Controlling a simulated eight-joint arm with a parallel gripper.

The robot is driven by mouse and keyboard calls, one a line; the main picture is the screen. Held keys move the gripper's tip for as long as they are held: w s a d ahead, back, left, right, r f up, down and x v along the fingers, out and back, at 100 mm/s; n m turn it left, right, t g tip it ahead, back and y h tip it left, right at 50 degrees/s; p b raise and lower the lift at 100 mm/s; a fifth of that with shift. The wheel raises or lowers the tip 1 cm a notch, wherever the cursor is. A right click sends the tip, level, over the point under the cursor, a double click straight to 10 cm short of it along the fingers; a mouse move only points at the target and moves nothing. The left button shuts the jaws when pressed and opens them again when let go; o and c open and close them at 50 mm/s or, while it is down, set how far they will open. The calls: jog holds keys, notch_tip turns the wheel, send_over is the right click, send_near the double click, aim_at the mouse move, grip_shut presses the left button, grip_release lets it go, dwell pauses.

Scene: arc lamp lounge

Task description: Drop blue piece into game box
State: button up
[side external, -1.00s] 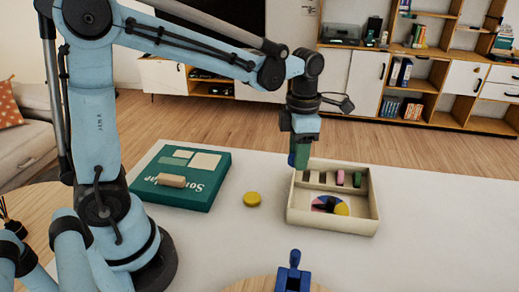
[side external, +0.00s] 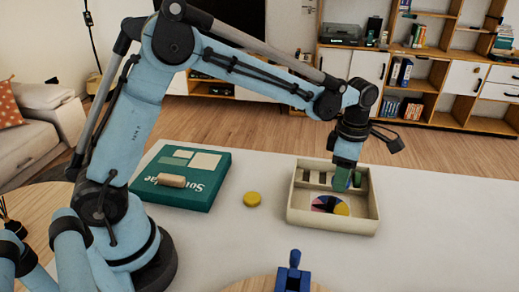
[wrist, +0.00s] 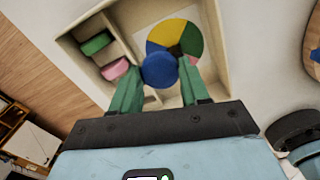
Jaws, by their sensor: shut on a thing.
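The game box (side external: 374,226) is an open beige tray on the pale table, right of centre in the side view. It has small compartments along the back and a larger front one with a coloured wheel (side external: 327,203). My gripper (side external: 342,182) is over the box, its green fingers pointing down. In the wrist view my gripper (wrist: 161,83) is shut on the round blue piece (wrist: 160,70), which sits between the fingertips and overlaps the wheel. The blue piece is not clear in the side view. A green piece (wrist: 97,43) and a pink piece (wrist: 115,69) lie in compartments.
A yellow disc (side external: 252,199) lies on the table left of the box. Further left is a teal box (side external: 205,186) with a tan cylinder (side external: 171,181) on it. A blue object (side external: 294,272) stands at the front. The table right of the box is clear.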

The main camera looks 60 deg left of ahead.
jog(key=shift+f, duration=0.75)
jog(key=o, duration=1.1)
jog(key=shift+r, duration=0.1)
notch_tip(320, 180, up, 12)
jog(key=shift+s+a, duration=0.1)
